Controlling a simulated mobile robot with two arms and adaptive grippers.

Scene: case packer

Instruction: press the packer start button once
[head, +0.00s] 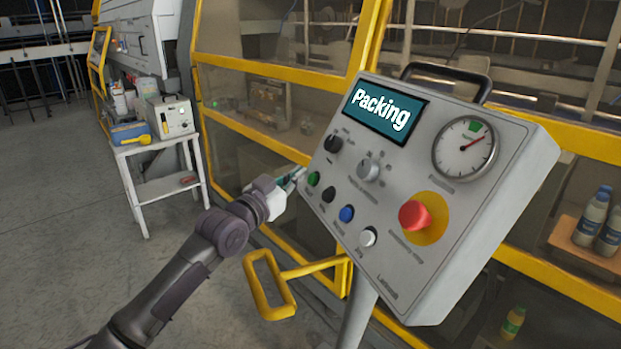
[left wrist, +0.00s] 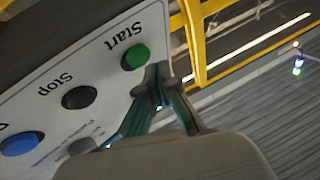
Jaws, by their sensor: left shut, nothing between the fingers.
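The green start button (head: 313,179) is at the left edge of the grey control panel (head: 400,262). In the left wrist view the green button (left wrist: 135,57) sits beside the printed word "Start". The black stop button (left wrist: 79,98) is beside it. The panel's screen (head: 386,110) reads "Packing". My left gripper (head: 298,174) is shut and empty, with its fingertips close to the green button. In the left wrist view the fingertips (left wrist: 157,72) appear just beside the button; I cannot tell whether they touch it. My right gripper is not in view.
The panel also has a blue button (head: 346,214), a white button (head: 368,237), a red emergency stop (head: 414,215), knobs and a gauge. A yellow handle (head: 268,285) sticks out below it. Yellow-framed guarding (head: 281,72) stands behind. A small white table (head: 150,146) is at left.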

